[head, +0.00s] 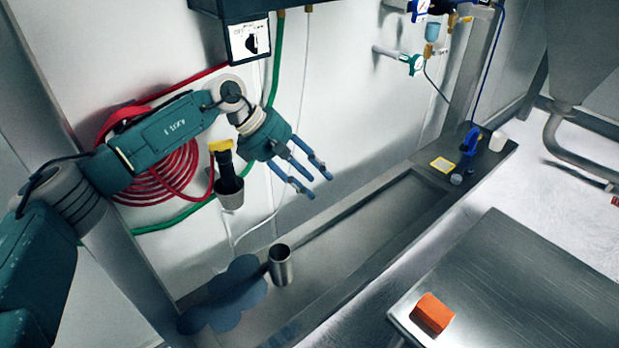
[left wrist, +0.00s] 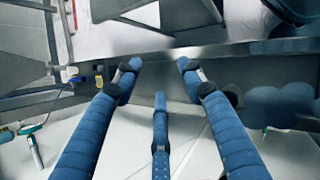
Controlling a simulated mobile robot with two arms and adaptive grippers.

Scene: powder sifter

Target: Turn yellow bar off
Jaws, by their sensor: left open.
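A yellow piece (head: 220,145) tops a black handle that stands in a grey cup (head: 230,195) by the wall. Small yellow fittings (head: 453,20) also show among the gauges and valves at the top right. I cannot tell which of these is the yellow bar. My left gripper (head: 316,184) is open and empty in front of the wall, to the right of the yellow-topped handle and apart from it. Its blue fingers (left wrist: 160,66) show spread in the left wrist view, with nothing between them. My right gripper is not in view.
A red hose coil (head: 160,172) hangs behind my left arm. A metal cup (head: 281,265) stands on the steel ledge (head: 380,215). An orange block (head: 433,313) lies on the metal table (head: 520,290). A control box (head: 248,40) hangs above my gripper.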

